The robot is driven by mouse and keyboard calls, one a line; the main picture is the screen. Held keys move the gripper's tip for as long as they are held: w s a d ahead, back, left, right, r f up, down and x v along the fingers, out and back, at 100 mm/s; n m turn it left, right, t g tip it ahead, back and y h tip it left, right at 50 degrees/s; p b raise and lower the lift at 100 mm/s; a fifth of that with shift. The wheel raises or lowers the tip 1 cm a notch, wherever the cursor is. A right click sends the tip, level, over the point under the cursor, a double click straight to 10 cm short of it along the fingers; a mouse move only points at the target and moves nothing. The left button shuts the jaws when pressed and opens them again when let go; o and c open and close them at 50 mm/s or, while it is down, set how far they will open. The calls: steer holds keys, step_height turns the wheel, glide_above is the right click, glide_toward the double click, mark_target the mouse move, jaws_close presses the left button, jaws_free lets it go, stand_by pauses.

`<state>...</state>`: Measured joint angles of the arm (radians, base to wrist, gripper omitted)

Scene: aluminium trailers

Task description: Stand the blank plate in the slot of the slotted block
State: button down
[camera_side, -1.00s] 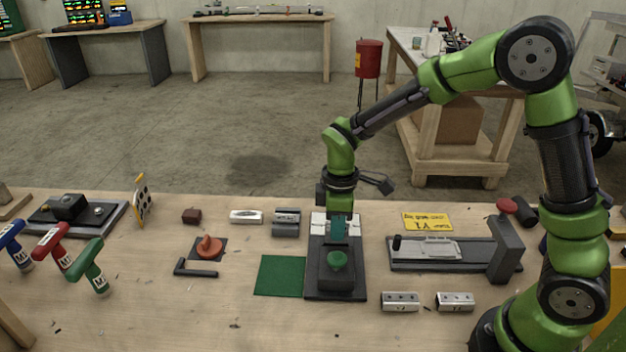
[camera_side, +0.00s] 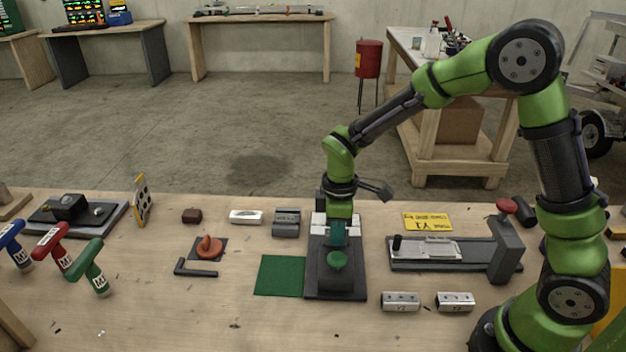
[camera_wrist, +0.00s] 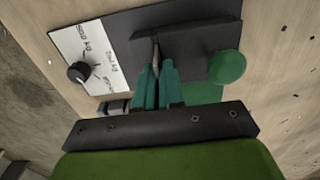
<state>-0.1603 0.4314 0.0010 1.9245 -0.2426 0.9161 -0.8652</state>
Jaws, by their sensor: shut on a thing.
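My gripper (camera_side: 338,240) is low over a black fixture with a green button (camera_side: 337,259). In the wrist view its teal fingers (camera_wrist: 157,85) are closed together on a thin grey edge (camera_wrist: 156,57), likely the blank plate, which is mostly hidden between them. The thin edge points at the fixture's dark block (camera_wrist: 190,42); I cannot tell whether it touches. A grey block (camera_side: 286,222) with a groove-like top, likely the slotted block, stands on the bench left of the fixture.
A white block (camera_side: 246,217) is left of the grey block. A green mat (camera_side: 280,275) lies beside the fixture. A grey device with a red knob (camera_side: 497,245) stands to the right. Two metal blocks (camera_side: 400,301) (camera_side: 455,301) lie in front. Bench left of the mat is partly clear.

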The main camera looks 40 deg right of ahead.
steer(key=shift+f, duration=0.45)
steer(key=c, duration=1.2)
jaws_free()
steer(key=shift+o, duration=0.2)
step_height(320, 180, up, 17)
steer(key=s+d+r+m+t+y, duration=0.2)
steer(key=s+m+t, duration=0.5)
steer(key=s+m, duration=0.6)
steer(key=shift+s+d+r, duration=0.4)
steer(key=shift+s+d, duration=0.1)
steer(key=shift+s, duration=0.65)
